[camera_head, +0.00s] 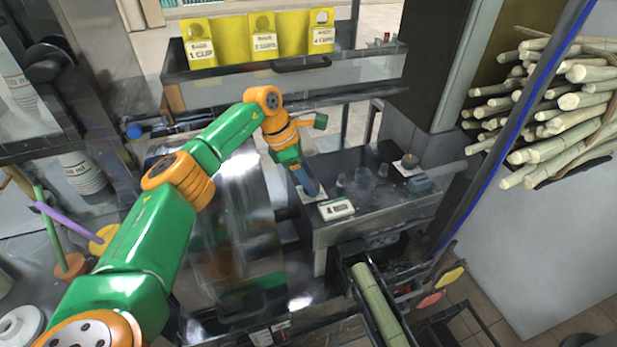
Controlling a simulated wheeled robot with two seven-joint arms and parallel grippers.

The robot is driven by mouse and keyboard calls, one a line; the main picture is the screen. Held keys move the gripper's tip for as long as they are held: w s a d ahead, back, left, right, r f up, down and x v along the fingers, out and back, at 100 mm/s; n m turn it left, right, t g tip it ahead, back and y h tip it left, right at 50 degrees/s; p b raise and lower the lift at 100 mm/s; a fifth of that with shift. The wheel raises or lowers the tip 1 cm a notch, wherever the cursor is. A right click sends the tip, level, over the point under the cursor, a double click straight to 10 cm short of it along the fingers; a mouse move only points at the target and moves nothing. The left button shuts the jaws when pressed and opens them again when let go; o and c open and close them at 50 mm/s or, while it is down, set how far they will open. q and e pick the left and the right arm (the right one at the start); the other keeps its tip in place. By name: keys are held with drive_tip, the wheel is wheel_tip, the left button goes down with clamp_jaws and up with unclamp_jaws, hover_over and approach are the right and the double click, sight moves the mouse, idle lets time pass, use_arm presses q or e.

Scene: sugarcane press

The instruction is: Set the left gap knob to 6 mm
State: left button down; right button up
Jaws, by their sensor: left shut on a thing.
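My left arm reaches in from the lower left, and its gripper (311,187) points down at the left end of the press's grey top. The gripper is shut on the left gap knob, which its fingers hide. A pale dial plate (316,196) shows around the fingertips; its marks are too small to read. A white display box (336,209) sits just right of and in front of the gripper, its reading not legible. The right knob (409,161) stands on its own pale plate at the back right, apart from the gripper. My right gripper is not in view.
Clear cups (362,178) stand on the press top between the knobs. A cane piece (376,305) lies in the feed chute in front. Stacked cane (560,105) fills a rack at right. A tray with yellow cup signs (265,42) spans the back.

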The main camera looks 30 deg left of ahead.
use_arm(q)
drive_tip(key=shift+c, duration=1.6)
unclamp_jaws()
drive_tip(key=b+v, duration=0.1)
drive_tip(key=v, duration=0.6)
drive_tip(key=shift+b, duration=0.3)
drive_tip(key=shift+r, duration=0.1)
